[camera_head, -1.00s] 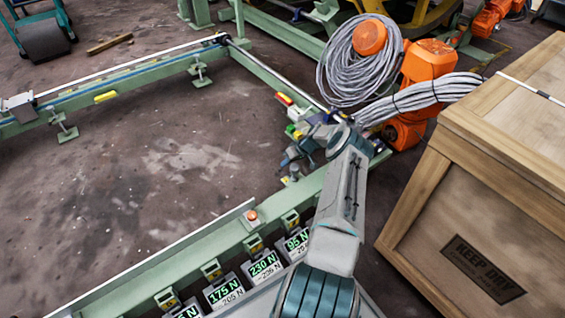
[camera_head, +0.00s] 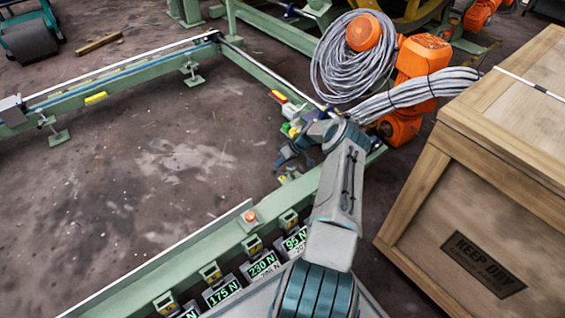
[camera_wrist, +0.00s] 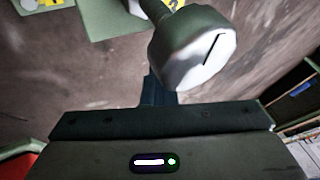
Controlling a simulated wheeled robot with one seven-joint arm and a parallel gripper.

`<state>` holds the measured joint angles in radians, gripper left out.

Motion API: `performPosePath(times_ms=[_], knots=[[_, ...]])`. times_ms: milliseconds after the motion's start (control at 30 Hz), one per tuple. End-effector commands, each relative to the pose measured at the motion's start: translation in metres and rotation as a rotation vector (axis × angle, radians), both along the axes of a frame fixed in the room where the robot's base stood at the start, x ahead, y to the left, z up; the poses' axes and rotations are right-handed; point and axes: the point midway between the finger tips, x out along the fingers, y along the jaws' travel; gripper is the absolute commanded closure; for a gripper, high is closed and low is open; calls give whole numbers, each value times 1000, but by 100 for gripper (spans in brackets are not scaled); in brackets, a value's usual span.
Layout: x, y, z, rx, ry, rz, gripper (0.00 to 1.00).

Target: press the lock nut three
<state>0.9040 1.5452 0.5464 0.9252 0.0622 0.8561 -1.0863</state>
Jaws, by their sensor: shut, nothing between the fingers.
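In the wrist view a grey metal hexagonal head (camera_wrist: 195,50) on a short stem, with a black line on its pale face, is just beyond my gripper (camera_wrist: 160,88). It looks like a lock nut, but I cannot tell which number it is. The dark fingers are shut and empty, and their tips point at the lower left of the head. I cannot tell whether they touch it. In the head view my gripper (camera_head: 284,161) is over the inner edge of the green frame (camera_head: 190,252), near its right corner. The nut is not clear there.
Displays reading 175 N (camera_head: 222,291), 230 N (camera_head: 263,264) and 95 N (camera_head: 294,241) line the near rail, by a red button (camera_head: 249,216). A wooden crate (camera_head: 480,215) stands close on the right. An orange robot (camera_head: 425,60) with grey cable (camera_head: 345,65) is behind. Floor inside the frame is clear.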

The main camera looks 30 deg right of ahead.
Motion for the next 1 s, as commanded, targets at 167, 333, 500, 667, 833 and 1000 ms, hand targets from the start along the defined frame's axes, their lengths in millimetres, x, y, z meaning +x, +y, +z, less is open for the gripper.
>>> performPosePath(times_ms=[167,333,500,667,833,1000], knots=[[-2,-3,5,2,1,-2,100],[-9,-16,30,-2,-1,-4,100],[-22,-35,63,-1,-1,-2,100],[-32,-51,90,-1,-1,-1,100],[-40,-62,107,0,0,1,100],[-43,-66,113,0,0,2,100]])
